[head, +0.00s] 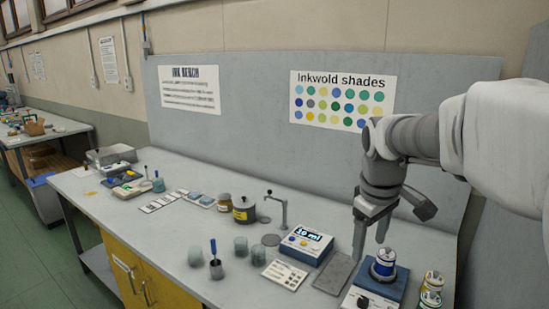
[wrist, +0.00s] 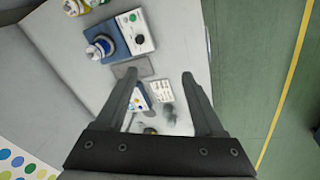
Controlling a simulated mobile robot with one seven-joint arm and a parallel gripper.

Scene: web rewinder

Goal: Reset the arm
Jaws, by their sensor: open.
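My arm reaches in from the right in the head view. My gripper (head: 370,243) points down above the right part of the ink bench (head: 150,222), near the back panel. Its jaws are open with nothing between them; in the wrist view the two fingers (wrist: 160,74) stand wide apart. A blue and white device (head: 372,290) with a jar (head: 384,264) on it lies below and beside my gripper. The same device (wrist: 122,34) and jar (wrist: 100,46) show in the wrist view.
A dosing unit (head: 306,245) with a display, a grey mat (head: 336,273), a white card (head: 285,274) and tins (head: 430,285) crowd the bench's right half. Cups (head: 196,256), a yellow-labelled pot (head: 244,210) and a stand (head: 281,208) are farther left. Green floor (wrist: 250,60) lies beyond the edge.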

